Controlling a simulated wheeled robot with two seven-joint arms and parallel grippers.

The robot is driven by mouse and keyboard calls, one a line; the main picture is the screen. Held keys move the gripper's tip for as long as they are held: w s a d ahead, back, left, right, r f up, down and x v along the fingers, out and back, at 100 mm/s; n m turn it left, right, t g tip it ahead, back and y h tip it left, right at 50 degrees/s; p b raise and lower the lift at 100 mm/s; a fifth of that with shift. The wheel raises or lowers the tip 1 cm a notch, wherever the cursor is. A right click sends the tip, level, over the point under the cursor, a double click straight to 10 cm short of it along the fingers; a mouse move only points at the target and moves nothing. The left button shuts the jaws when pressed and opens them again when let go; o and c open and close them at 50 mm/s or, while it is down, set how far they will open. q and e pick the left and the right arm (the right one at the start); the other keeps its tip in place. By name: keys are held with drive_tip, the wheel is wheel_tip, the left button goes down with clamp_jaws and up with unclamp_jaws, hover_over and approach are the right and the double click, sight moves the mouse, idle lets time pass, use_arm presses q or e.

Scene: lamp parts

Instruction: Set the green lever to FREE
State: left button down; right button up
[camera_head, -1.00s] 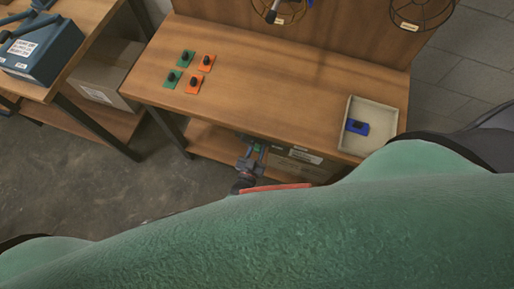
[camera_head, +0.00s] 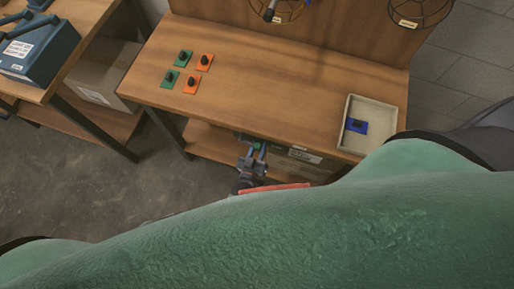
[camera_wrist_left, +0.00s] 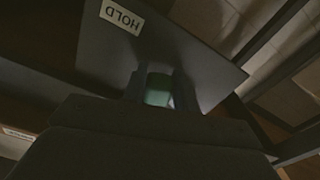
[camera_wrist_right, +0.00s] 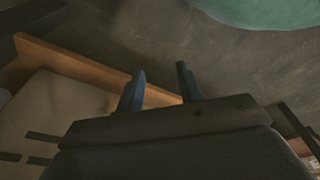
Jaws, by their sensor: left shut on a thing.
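My left gripper (camera_head: 253,158) reaches toward the lower shelf, under the front edge of the wooden bench, in the head view. In the left wrist view, its fingers (camera_wrist_left: 160,92) are shut on the green lever (camera_wrist_left: 158,90), of which only a small dark green part shows between them. Behind it is a dark plate (camera_wrist_left: 205,60) with a white HOLD label (camera_wrist_left: 122,17). No FREE label is visible. My right gripper (camera_wrist_right: 160,72) is open and empty in the right wrist view, and is hidden in the head view.
The bench top (camera_head: 270,90) carries green and orange pieces with black knobs and a tray (camera_head: 374,104) with a blue piece. A cardboard box (camera_head: 300,166) is on the shelf below. A blue box (camera_head: 40,48) stands on a side table at the left.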

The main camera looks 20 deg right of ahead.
use_arm(q)
drive_tip(key=shift+w+r+n, duration=0.1)
drive_tip(key=shift+r+n, duration=0.65)
drive_tip(key=shift+n, duration=0.05)
drive_tip(key=shift+r+n, duration=0.5)
drive_tip(key=shift+n, duration=0.2)
drive_tip(key=shift+r+n, duration=0.25)
drive_tip(key=shift+n, duration=0.15)
use_arm(e)
drive_tip(key=shift+w+a+r, duration=0.1)
drive_tip(key=shift+w+r, duration=0.65)
drive_tip(key=shift+s+f, duration=0.1)
drive_tip(key=shift+s, duration=0.2)
use_arm(q)
drive_tip(key=shift+w, duration=0.1)
use_arm(e)
drive_tip(key=shift+s, duration=0.15)
